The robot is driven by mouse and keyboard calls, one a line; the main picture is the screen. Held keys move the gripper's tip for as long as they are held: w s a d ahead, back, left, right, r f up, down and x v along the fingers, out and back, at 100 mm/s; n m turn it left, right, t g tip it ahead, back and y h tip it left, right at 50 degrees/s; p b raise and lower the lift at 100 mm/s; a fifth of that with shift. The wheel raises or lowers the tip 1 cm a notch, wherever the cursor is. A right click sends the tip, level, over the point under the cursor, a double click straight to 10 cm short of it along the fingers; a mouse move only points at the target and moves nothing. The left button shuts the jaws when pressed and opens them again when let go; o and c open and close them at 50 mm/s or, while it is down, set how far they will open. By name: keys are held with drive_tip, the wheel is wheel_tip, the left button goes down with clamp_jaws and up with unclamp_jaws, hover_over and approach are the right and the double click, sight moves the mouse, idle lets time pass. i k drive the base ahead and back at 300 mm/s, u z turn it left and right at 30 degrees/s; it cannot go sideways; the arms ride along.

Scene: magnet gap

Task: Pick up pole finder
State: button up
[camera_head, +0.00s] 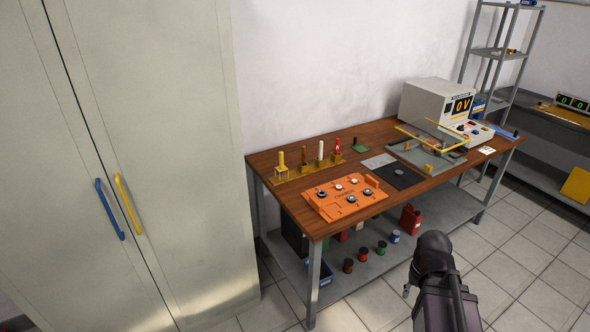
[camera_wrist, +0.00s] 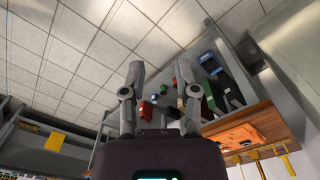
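I cannot tell for certain which thing is the pole finder. In the head view my dark arm is at the lower right, in front of the table and well apart from the rack.
The wooden table (camera_head: 400,202) also bears an orange board (camera_head: 328,207), a black plate (camera_head: 398,178), a grey fixture with a yellow frame (camera_head: 432,150) and a power supply (camera_head: 425,103). A tall cabinet (camera_head: 190,180) is at left.

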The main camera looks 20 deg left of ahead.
sight(282, 168)
drive_tip(key=u, duration=0.05)
drive_tip(key=i, duration=2)
drive_tip(key=u, duration=0.6)
